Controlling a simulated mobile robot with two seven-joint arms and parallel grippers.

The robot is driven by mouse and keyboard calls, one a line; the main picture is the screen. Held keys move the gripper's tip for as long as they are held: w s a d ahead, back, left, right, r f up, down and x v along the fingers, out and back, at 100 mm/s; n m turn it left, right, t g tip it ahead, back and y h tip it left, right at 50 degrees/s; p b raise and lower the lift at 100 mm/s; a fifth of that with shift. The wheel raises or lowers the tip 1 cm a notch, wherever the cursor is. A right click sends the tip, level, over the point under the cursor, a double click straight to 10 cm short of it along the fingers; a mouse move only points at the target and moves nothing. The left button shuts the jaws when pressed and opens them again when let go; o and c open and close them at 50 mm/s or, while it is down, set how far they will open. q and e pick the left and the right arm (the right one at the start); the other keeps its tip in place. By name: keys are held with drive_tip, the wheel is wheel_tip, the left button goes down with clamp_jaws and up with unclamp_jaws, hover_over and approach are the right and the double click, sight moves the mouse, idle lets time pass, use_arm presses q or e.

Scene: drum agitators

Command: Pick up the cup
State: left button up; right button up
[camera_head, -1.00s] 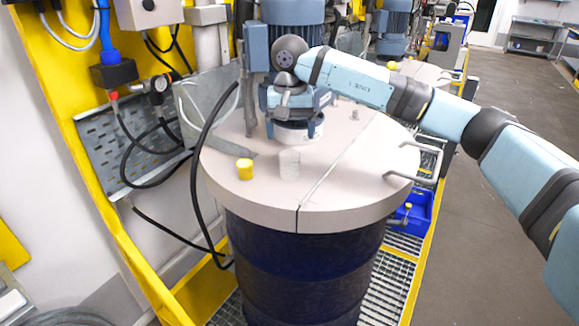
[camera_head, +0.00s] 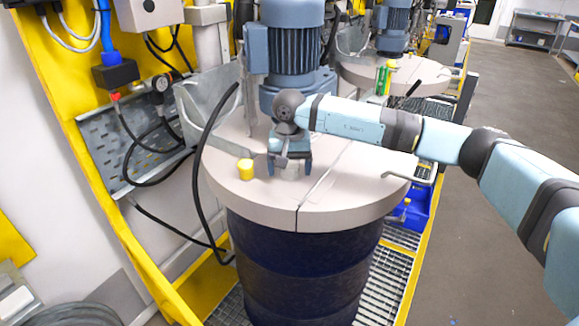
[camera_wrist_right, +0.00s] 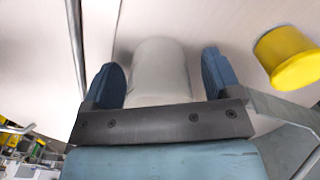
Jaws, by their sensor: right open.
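The cup (camera_wrist_right: 160,68) is a pale, whitish-grey cylinder on the drum lid. In the right wrist view it sits between the two blue fingers of my right gripper (camera_wrist_right: 165,82), with a small gap on each side. In the head view my right gripper (camera_head: 290,165) is over the front half of the lid and hides the cup. The right gripper is open, with its fingers around the cup. My left gripper is not in view.
A yellow cap (camera_head: 245,169) stands on the lid (camera_head: 345,190) just left of the gripper; it also shows in the wrist view (camera_wrist_right: 288,58). A blue motor (camera_head: 293,45) stands behind. A metal handle (camera_head: 408,178) is at the lid's right edge. The lid's front right is clear.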

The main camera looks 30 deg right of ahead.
drive_tip(key=c, duration=1)
drive_tip(key=shift+r, duration=0.1)
